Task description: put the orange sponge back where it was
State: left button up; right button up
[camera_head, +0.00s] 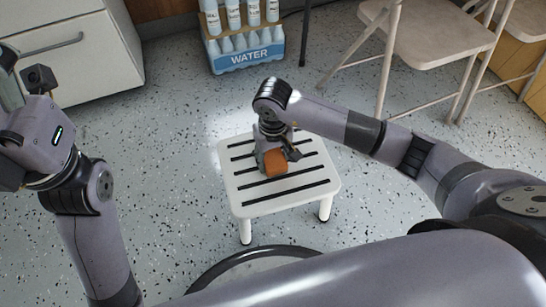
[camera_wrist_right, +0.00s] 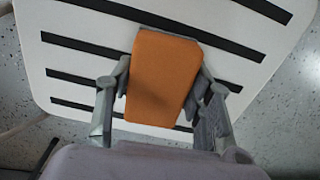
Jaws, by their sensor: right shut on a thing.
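The orange sponge (camera_head: 275,162) is at a white slatted stool (camera_head: 310,185) with black strips across its top. My right gripper (camera_head: 279,157) is over the stool's middle and shut on the sponge. In the right wrist view the sponge (camera_wrist_right: 160,78) sits between the two grey fingers of the right gripper (camera_wrist_right: 158,95), over the stool top (camera_wrist_right: 190,62). I cannot tell whether the sponge touches the stool. My left arm is at the left edge of the head view; its fingertips do not show.
A blue-labelled pack of water bottles (camera_head: 243,52) stands on the floor at the back. A beige folding chair (camera_head: 430,35) is at the back right. A white cabinet (camera_head: 70,50) is at the back left. Speckled floor around the stool is clear.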

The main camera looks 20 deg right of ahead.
jog(key=shift+f, duration=0.1)
jog(key=o, duration=0.9)
jog(key=shift+o, duration=0.2)
